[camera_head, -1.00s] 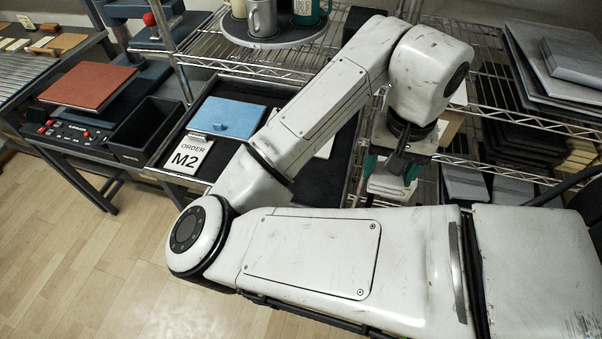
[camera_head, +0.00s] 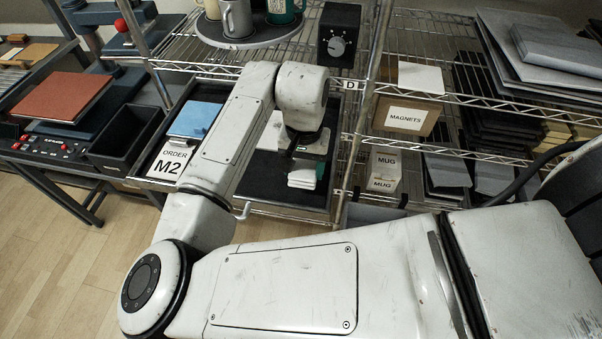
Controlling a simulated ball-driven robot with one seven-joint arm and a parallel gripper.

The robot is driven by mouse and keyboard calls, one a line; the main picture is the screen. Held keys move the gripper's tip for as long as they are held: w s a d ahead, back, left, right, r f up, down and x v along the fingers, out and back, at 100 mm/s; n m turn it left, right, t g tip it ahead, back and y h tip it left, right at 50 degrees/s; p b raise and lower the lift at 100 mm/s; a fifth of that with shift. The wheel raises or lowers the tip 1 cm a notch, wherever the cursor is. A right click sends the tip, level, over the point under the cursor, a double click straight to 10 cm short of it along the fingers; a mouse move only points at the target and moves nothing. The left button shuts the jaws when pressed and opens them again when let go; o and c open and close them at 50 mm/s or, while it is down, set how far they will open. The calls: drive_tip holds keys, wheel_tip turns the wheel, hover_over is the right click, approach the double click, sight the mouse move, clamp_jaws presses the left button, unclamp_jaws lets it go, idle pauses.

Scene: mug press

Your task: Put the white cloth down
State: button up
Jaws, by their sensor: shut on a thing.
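The white cloth (camera_head: 302,179) is a small folded stack. My gripper (camera_head: 306,167), with teal finger pads, is shut on it and points down. The cloth hangs over the right part of the dark tray (camera_head: 275,192) on the shelf. I cannot tell whether the cloth touches the tray's surface. My own arm hides part of the tray and most of the gripper's fingers.
A blue flat piece (camera_head: 196,119) and an order card marked M2 (camera_head: 170,164) are at the tray's left. A magnets box (camera_head: 407,115) and mug boxes (camera_head: 384,168) stand right of it. A round tray with mugs (camera_head: 246,39) is above.

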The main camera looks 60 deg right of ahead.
sight(301, 168)
drive_tip(key=shift+w+f+p, duration=0.15)
drive_tip(key=shift+w+f, duration=0.05)
drive_tip(key=shift+f, duration=0.8)
drive_tip(key=shift+w+f+p, duration=0.15)
drive_tip(key=shift+f, duration=0.8)
drive_tip(key=shift+f, duration=0.1)
drive_tip(key=o, duration=1.1)
wheel_tip(301, 168, up, 12)
drive_tip(key=shift+r+b, duration=0.15)
drive_tip(key=shift+b, duration=0.2)
